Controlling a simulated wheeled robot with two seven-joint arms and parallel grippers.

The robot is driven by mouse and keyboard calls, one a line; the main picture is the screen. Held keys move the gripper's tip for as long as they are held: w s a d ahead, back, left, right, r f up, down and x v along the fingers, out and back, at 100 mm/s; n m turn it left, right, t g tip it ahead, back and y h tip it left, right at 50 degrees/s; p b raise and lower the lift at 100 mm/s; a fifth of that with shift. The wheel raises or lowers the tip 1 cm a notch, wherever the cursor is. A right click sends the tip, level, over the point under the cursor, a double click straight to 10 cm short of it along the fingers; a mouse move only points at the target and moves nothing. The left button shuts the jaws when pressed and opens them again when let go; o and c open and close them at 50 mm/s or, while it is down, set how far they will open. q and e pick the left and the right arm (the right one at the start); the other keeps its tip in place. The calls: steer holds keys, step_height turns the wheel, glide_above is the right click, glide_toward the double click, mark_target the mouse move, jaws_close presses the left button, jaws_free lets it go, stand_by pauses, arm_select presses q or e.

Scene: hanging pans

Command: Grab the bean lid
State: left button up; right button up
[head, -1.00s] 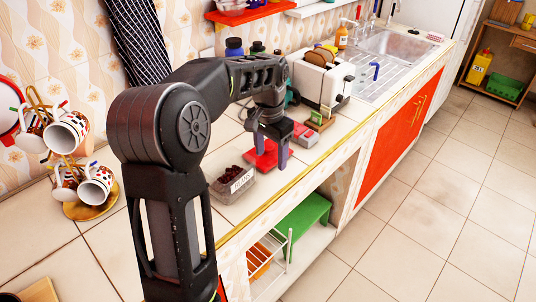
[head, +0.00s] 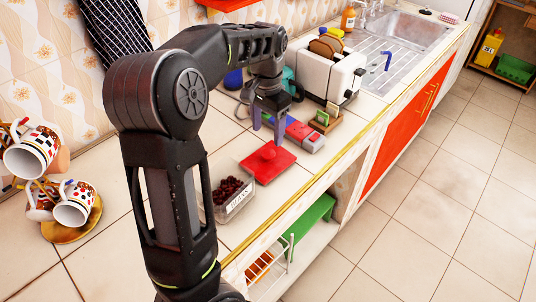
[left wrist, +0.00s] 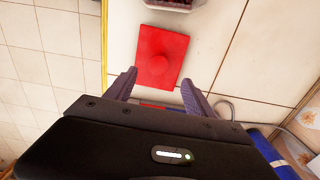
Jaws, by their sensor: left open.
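My left gripper (head: 268,128) is open and empty, a little past the lid on the toaster side. In the left wrist view its two fingers (left wrist: 158,80) stand apart, with the near part of the lid between them. The clear bean box (head: 231,197), labelled and filled with dark beans, stands open beside the lid. My right gripper is not in view.
A red and grey box (head: 305,137) and a small green and brown item (head: 323,121) lie near the gripper. A white toaster (head: 330,75) with bread stands behind. A mug rack (head: 70,212) is at the left. The counter's yellow front edge (head: 352,152) is close.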

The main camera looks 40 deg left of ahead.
mark_target(268, 153)
arm_select(q)
steer(key=shift+s+d, duration=0.1)
steer(key=shift+f, duration=1.35)
steer(key=shift+f+p, duration=0.45)
steer(key=shift+f, duration=0.05)
step_height(268, 153, down, 4)
steer(key=shift+f+p, duration=0.1)
steer(key=shift+p, duration=0.3)
jaws_close()
